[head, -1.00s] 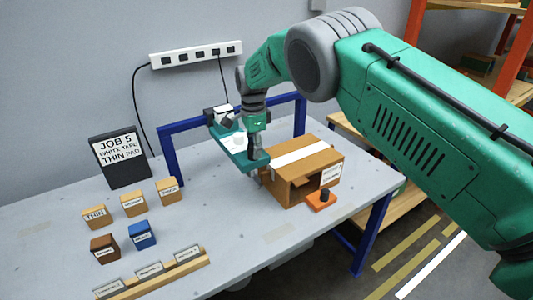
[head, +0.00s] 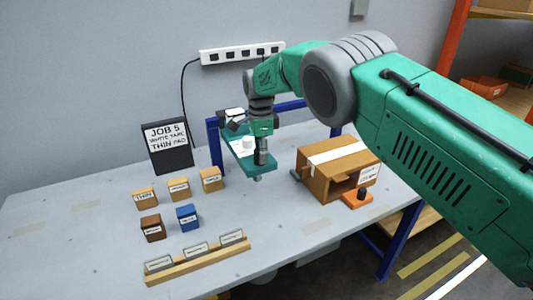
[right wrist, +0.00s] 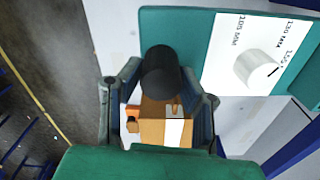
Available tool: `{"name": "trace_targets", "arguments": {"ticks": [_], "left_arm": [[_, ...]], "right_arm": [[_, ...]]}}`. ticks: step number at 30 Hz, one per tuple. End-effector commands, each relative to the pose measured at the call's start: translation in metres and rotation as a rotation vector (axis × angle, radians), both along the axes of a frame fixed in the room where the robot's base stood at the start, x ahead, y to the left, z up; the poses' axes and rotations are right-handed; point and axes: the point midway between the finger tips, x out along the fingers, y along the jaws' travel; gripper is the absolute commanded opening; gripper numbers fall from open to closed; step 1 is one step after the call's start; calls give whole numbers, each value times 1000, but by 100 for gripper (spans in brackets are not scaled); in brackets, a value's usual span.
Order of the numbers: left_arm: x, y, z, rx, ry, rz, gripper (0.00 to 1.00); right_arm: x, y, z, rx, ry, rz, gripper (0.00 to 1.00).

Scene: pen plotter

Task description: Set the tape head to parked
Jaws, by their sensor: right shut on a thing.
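The tape head is a teal plate (head: 245,160) with a white panel and a white knob (head: 247,142). In the right wrist view its plate (right wrist: 190,35) spans the top, with printed scale marks around the knob (right wrist: 258,68). My right gripper (head: 262,146) is shut on its black upright grip (right wrist: 160,75) and holds the head in front of the blue frame. A brown carton (head: 325,180) with a white strip on top stands to its right, apart from it. The carton also shows between my fingers (right wrist: 165,128). My left gripper is out of view.
A job sign (head: 166,148) stands at the back. Several small labelled blocks (head: 178,189) and a wooden card rack (head: 197,257) stand at the left. An orange base with a black knob (head: 358,199) sits by the carton. A blue frame (head: 214,146) stands behind the head.

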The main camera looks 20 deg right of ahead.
Motion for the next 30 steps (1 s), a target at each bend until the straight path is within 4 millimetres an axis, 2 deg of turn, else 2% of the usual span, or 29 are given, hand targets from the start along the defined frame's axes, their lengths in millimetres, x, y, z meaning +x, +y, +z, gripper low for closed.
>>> {"name": "trace_targets", "arguments": {"ticks": [1,5,6,7,16,20,23,30], "left_arm": [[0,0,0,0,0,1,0],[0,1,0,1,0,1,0],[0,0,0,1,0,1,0],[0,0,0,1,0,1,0],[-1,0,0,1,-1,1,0],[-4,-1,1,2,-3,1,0],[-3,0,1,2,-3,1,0],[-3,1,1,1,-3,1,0]], "right_arm": [[4,4,5,1,-17,4,0],[4,6,5,6,-18,6,0],[4,6,5,8,-17,6,45],[4,5,4,8,-16,7,51],[1,-1,2,7,-7,5,51],[1,-3,10,7,-8,4,51],[2,-1,26,7,-9,5,51],[4,3,78,5,-10,6,51]]}}
